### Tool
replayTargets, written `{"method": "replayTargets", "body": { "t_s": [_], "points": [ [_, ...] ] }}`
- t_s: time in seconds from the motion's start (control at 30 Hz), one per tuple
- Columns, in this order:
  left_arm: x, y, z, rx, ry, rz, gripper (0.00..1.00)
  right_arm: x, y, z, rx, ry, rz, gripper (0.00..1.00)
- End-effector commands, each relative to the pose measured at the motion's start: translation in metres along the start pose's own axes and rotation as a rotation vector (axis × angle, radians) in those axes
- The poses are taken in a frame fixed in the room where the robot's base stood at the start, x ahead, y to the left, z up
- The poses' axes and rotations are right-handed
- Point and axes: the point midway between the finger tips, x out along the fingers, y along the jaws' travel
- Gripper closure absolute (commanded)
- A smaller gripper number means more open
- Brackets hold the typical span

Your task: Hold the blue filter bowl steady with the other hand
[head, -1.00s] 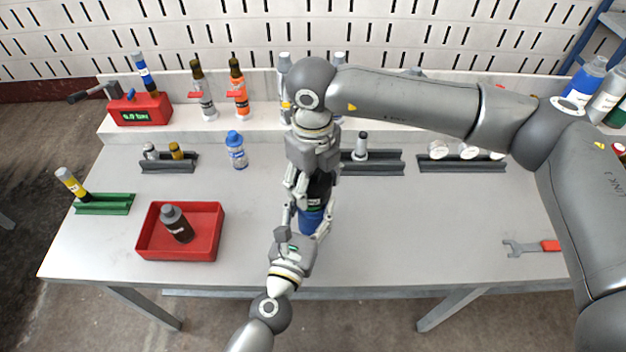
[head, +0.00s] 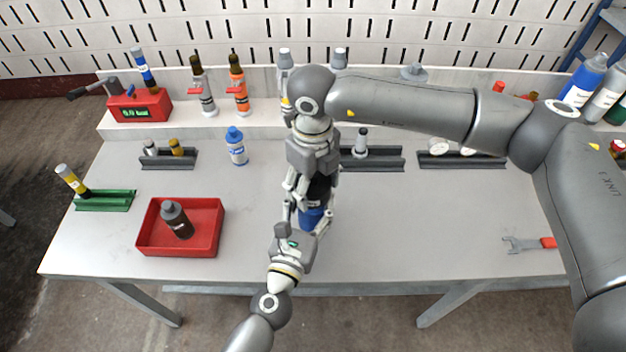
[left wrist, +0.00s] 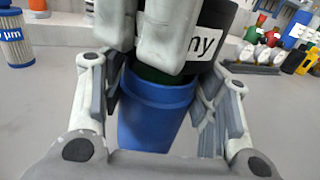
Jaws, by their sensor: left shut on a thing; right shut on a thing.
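The blue filter bowl (head: 311,219) stands at the middle of the bench, partly hidden by my grippers. It shows clearly in the left wrist view (left wrist: 155,112). My left gripper (head: 307,222) is shut around the bowl, with one finger on each side. A black cylindrical part (head: 319,188) with a white label (left wrist: 205,43) sits at the bowl's top, with a dark green band at the joint. My right gripper (head: 309,190) comes down from above and is shut on this black part. Its fingers (left wrist: 150,30) cover part of it in the left wrist view.
A red tray (head: 212,243) with a dark bottle (head: 176,219) lies to the left. A blue-capped bottle (head: 236,147) and grey racks (head: 372,160) stand behind. A wrench (head: 527,244) lies at the right.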

Motion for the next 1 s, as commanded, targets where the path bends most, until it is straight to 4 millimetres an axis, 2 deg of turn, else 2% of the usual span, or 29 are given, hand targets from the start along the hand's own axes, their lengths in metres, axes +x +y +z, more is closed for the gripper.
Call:
{"method": "replayTargets", "body": {
  "t_s": [0.5,1.0],
  "points": [
    [0.000,0.000,0.000,0.000,0.000,0.000,0.73,-0.013,0.000,0.000,0.000,-0.001,0.000,0.67],
    [0.000,0.000,0.000,0.000,0.000,0.000,0.73,-0.013,0.000,0.000,0.000,0.000,0.000,0.67]
  ]
}}
